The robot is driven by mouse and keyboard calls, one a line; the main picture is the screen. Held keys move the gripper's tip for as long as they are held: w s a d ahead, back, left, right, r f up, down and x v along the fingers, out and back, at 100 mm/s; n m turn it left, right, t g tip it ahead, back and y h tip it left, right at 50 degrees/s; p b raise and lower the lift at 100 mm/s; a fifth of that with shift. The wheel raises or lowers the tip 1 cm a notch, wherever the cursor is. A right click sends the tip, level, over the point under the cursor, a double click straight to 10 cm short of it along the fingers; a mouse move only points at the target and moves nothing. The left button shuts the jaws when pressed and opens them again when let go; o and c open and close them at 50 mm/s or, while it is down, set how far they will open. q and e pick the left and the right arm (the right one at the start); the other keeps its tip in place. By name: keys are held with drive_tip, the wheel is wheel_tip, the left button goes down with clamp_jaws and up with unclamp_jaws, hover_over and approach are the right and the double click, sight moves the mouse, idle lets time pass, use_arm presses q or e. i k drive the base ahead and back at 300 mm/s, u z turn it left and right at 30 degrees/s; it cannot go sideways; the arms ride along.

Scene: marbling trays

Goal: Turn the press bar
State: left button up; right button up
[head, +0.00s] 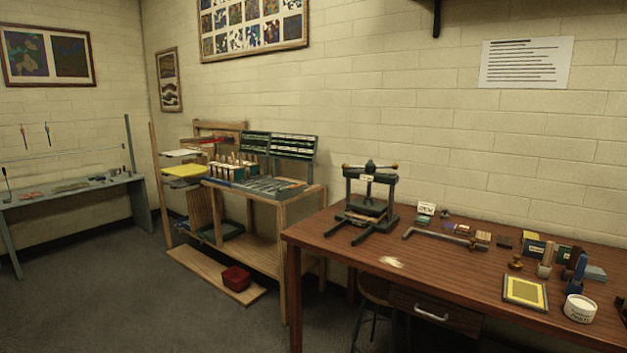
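A dark metal book press (369,208) stands upright on the brown wooden table, near its left end. Its press bar (371,167) lies across the top of the frame, with a brass-coloured knob at each end. The bar is roughly level and runs left to right. A dark central boss stands at its middle, and a small pale label is just below it. The platen shows inside the frame, but whether anything lies under it is too small to tell. Neither of my grippers is in view.
The wooden table (331,236) has clear surface in front of the press. A long clamp (446,239) and small boxes lie to its right. A yellow-faced frame (525,292) and white tub (580,308) are farther right. A stool (374,290) is below. A wooden rack stands left.

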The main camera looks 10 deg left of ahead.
sight(370, 167)
drive_tip(key=u, duration=1.7)
drive_tip(key=i, duration=1)
drive_tip(key=z, duration=2.2)
drive_tip(key=i, duration=1.4)
drive_tip(key=u, duration=0.1)
